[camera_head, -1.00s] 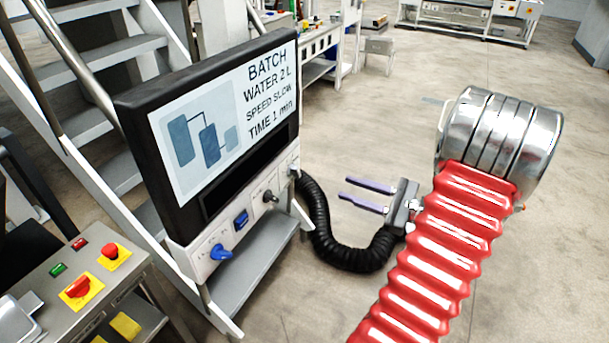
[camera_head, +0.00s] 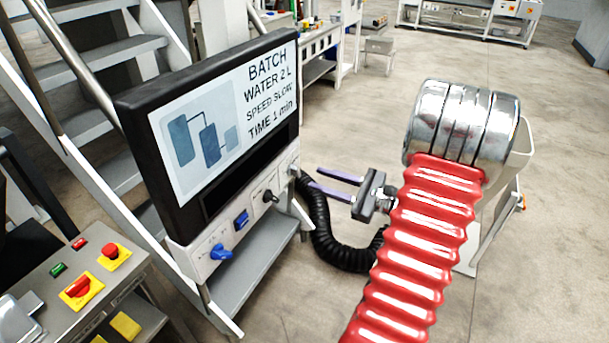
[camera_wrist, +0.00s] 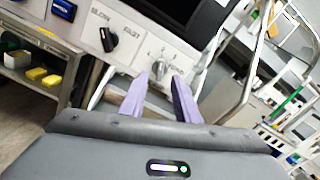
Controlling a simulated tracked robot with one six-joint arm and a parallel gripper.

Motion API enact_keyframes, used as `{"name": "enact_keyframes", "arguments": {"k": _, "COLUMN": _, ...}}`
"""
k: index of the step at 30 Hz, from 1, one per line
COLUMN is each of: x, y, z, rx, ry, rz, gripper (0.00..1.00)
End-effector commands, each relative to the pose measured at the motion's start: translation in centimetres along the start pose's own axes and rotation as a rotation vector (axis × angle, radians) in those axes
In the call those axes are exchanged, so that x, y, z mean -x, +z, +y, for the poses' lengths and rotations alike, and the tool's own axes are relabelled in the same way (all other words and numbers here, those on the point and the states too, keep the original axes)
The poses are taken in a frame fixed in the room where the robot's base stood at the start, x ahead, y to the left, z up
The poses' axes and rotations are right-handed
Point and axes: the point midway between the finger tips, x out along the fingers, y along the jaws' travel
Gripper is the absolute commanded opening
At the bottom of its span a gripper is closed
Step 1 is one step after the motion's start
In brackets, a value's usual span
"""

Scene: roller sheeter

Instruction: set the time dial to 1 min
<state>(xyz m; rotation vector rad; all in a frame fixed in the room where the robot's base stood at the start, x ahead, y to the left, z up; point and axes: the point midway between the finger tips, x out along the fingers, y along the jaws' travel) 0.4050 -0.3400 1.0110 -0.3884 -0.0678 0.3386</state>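The time dial is a silver knob with small marks around it, on the white panel strip in the wrist view (camera_wrist: 157,69). It also shows at the panel's right end in the head view (camera_head: 293,170). My gripper (camera_head: 313,178) is open, its two purple fingers pointing left at the dial, with a short gap still visible. In the wrist view my fingertips (camera_wrist: 159,77) stand on either side of the dial. I cannot read the dial's setting. The screen (camera_head: 235,115) reads BATCH, WATER 2 L, SPEED SLOW, TIME 1 min.
A black speed knob (camera_wrist: 107,39) marked SLOW and FAST sits left of the dial. A blue switch (camera_head: 241,220) and blue knob (camera_head: 221,252) are further along. A black hose (camera_head: 335,245) hangs below my gripper. Metal stairs (camera_head: 100,110) stand behind the panel.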

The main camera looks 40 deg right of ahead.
Motion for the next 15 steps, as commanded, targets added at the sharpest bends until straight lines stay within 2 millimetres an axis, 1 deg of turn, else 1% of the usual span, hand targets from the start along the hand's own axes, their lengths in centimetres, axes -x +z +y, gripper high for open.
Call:
{"name": "enact_keyframes", "arguments": {"k": 3, "x": -1.7, "y": 0.0, "z": 0.1, "rx": 0.000, "ry": 0.003, "rz": -0.001, "gripper": 0.29}}
{"name": "enact_keyframes", "arguments": {"k": 9, "x": -4.3, "y": 0.0, "z": 0.0, "rx": 0.001, "ry": 0.003, "rz": 0.000, "gripper": 0.29}}
{"name": "enact_keyframes", "arguments": {"k": 15, "x": -5.6, "y": 0.0, "z": 0.0, "rx": 0.000, "ry": 0.001, "rz": 0.000, "gripper": 0.29}}
